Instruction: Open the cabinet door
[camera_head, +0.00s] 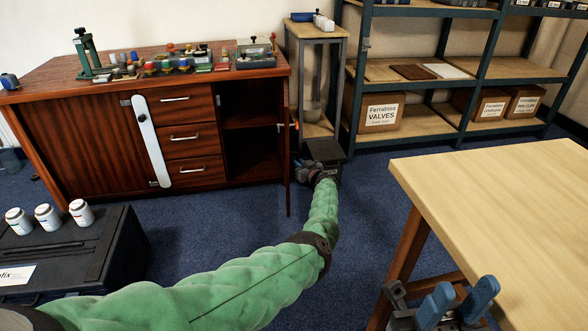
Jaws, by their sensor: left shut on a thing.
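The wooden cabinet (90,140) stands against the back wall. Its right compartment (248,135) is uncovered, showing a dark interior with a shelf. The cabinet door (288,165) stands swung outward at the right side, seen nearly edge-on. My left gripper (301,172), at the end of the green-sleeved arm, is shut at the door's outer side. The wrist and the door hide the exact contact. My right gripper (462,292) is at the bottom right beside the wooden table, with its blue fingers apart and nothing seen between them.
A wooden table (510,200) fills the right. A black case (75,255) with white bottles (47,218) is at the lower left. A small stand (317,33) and shelving (450,72) with boxes are behind. Blue carpet (220,225) is clear before the cabinet.

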